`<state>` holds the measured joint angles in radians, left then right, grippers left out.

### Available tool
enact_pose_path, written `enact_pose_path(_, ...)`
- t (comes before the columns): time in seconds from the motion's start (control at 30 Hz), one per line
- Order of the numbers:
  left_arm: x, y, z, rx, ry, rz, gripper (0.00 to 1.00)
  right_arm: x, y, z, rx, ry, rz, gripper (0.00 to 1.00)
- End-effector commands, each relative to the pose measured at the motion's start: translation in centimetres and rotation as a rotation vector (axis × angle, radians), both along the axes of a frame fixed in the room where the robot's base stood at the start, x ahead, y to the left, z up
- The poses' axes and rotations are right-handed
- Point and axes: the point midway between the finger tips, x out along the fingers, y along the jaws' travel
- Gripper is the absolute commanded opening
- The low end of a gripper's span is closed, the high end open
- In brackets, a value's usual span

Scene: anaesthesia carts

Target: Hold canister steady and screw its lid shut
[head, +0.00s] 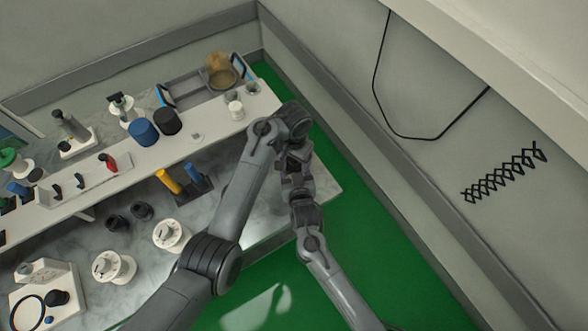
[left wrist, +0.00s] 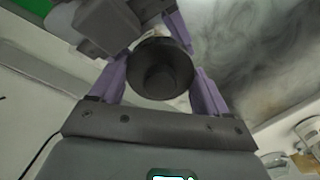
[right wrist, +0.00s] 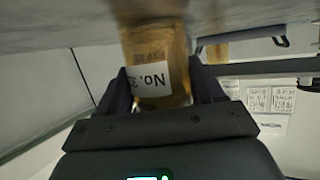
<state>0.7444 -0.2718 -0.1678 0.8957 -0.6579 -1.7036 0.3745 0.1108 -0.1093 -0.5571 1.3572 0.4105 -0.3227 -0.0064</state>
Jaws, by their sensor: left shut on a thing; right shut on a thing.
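In the right wrist view, the dark fingers of the right gripper (right wrist: 162,88) are shut on an amber canister (right wrist: 178,45) with a white "No. 3" label. The canister's far end is blurred. In the head view the grippers hide both parts. I cannot tell whether lid and canister touch.
The white shelf (head: 215,124) carries a blue cylinder (head: 143,132), a black cylinder (head: 167,121) and a grey tray (head: 178,84) with a tan jar (head: 220,70). White spools (head: 113,267) stand on the marbled bench (head: 140,180). Green floor lies right of it, then a wall.

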Motion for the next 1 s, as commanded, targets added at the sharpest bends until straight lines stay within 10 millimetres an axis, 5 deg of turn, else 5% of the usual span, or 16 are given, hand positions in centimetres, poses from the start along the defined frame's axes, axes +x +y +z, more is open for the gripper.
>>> enact_pose_path(0.03,0.0,0.0,0.0,0.0,0.0,0.001,0.39,0.0,0.0,-0.1,0.0,0.001,0.0,0.0)
enact_pose_path(0.07,0.0,0.0,0.0,0.0,0.0,0.001,0.81,0.0,0.0,-0.1,0.0,0.001,0.0,0.0)
enact_pose_path(0.2,0.0,0.0,0.0,0.0,0.0,0.002,1.0,0.0,0.0,-0.1,0.0,0.001,0.0,0.0)
enact_pose_path(0.57,-0.1,-0.2,0.1,-0.002,0.002,0.002,1.0,0.0,0.1,0.0,-0.001,0.001,0.003,0.0)
enact_pose_path(1.0,0.0,-0.1,4.3,-0.001,0.0,0.004,1.0,0.0,0.0,-0.1,-0.001,0.001,0.001,0.0)
